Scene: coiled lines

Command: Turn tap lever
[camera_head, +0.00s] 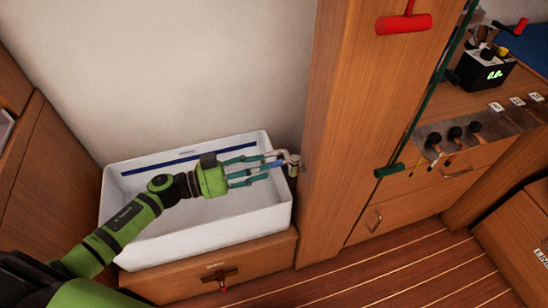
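The tap (293,161) is a small metal fitting at the right rim of the white basin (210,228), beside the wooden panel. A pale spout or lever part reaches left from it towards my fingers; which part is the lever is too small to tell. My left gripper (266,168), green with teal fingers, reaches across the basin from the left and points at the tap. Its fingers are spread apart, with the tips just left of the tap. I cannot tell whether a finger touches it. My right gripper is out of view.
A tall wooden panel (335,120) with a red handle (404,23) stands right of the tap. A drawer (215,270) with a dark handle is below the basin. A counter with a digital device (484,73) is at upper right. The striped floor is clear.

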